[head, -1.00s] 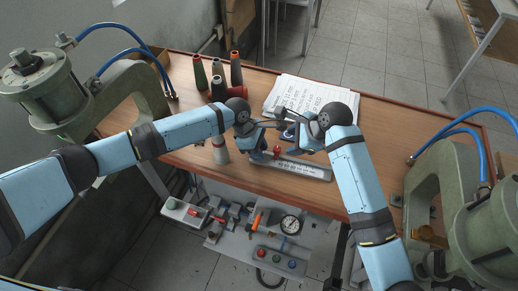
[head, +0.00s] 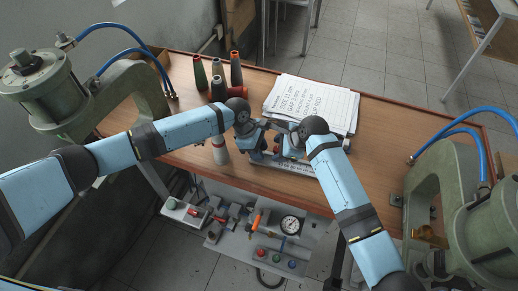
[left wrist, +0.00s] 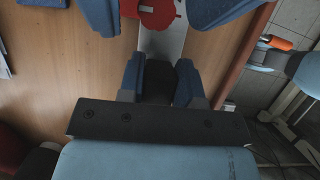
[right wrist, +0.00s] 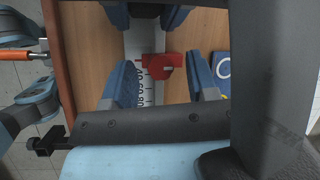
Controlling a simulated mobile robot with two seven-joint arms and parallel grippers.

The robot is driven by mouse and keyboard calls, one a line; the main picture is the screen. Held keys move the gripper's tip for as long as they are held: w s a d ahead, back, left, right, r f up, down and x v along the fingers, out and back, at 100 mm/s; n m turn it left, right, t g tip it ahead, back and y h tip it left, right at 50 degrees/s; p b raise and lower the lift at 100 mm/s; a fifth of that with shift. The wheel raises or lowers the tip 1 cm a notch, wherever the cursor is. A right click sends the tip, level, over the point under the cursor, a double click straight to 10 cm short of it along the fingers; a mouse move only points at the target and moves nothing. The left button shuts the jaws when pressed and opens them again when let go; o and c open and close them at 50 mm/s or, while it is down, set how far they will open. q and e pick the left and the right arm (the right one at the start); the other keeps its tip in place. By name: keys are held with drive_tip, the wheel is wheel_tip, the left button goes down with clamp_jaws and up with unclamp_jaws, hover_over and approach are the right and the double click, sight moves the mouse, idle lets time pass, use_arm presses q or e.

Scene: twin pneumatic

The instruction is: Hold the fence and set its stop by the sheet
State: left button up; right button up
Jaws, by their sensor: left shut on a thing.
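The fence (head: 298,168) is a long pale metal bar with a printed scale, lying near the table's front edge. It also shows in the right wrist view (right wrist: 145,92). Its red stop (right wrist: 162,66) sits across the bar and shows in the left wrist view (left wrist: 157,13). My left gripper (left wrist: 160,82) is shut on a dark part at one end of the fence. My right gripper (right wrist: 164,84) is open, its fingers on either side of the stop with gaps visible. The printed sheet (head: 302,100) lies behind the grippers; its lines include size and gap values.
Green presses flank the table at left (head: 140,82) and right (head: 425,175). The tabletop right of the sheet is clear.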

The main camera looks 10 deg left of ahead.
sight(298, 163)
drive_tip(key=c, duration=0.8)
drive_tip(key=shift+d, duration=0.2)
use_arm(q)
drive_tip(key=shift+a, duration=0.1)
use_arm(e)
drive_tip(key=shift+s+d, duration=0.15)
drive_tip(key=shift+d, duration=1.05)
drive_tip(key=shift+s+d, duration=0.15)
drive_tip(key=shift+d, duration=1.2)
drive_tip(key=shift+s+d, duration=0.1)
drive_tip(key=shift+d, duration=0.2)
drive_tip(key=o, duration=1.1)
